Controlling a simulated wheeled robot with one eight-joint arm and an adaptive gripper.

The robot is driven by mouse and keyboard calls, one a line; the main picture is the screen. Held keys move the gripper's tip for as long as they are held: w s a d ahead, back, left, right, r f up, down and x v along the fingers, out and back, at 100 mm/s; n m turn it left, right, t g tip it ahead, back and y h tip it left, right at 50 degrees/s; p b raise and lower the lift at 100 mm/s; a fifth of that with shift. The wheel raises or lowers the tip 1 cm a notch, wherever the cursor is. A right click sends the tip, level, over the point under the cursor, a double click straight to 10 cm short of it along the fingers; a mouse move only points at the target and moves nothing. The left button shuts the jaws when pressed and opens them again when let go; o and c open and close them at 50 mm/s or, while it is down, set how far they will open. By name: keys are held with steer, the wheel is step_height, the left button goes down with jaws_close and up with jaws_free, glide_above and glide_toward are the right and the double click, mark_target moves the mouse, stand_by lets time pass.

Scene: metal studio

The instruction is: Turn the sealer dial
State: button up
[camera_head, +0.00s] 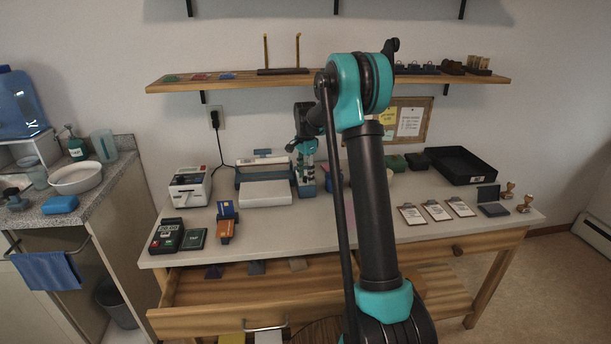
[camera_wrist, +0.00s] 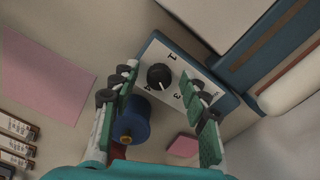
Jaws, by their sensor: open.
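The sealer (camera_head: 266,190) is a white and blue machine on the worktable, left of my gripper (camera_head: 307,178). Its dial (camera_wrist: 159,75) is a round black knob on a pale panel (camera_wrist: 165,50) with printed numbers, seen in the wrist view. The dial's pointer setting is too small to read surely. My gripper shows in the wrist view too (camera_wrist: 160,82), open, with one fingertip on each side of the dial. I cannot tell whether either fingertip touches the panel or knob. In the head view the dial is hidden.
A blue cylinder (camera_wrist: 133,122) and a pink block (camera_wrist: 184,147) lie below the dial panel. A pink sheet (camera_wrist: 45,75) lies to the left. A label printer (camera_head: 190,187) stands left of the sealer. The drawer (camera_head: 235,317) is open in front.

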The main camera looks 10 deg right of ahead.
jaws_close()
stand_by(0.3)
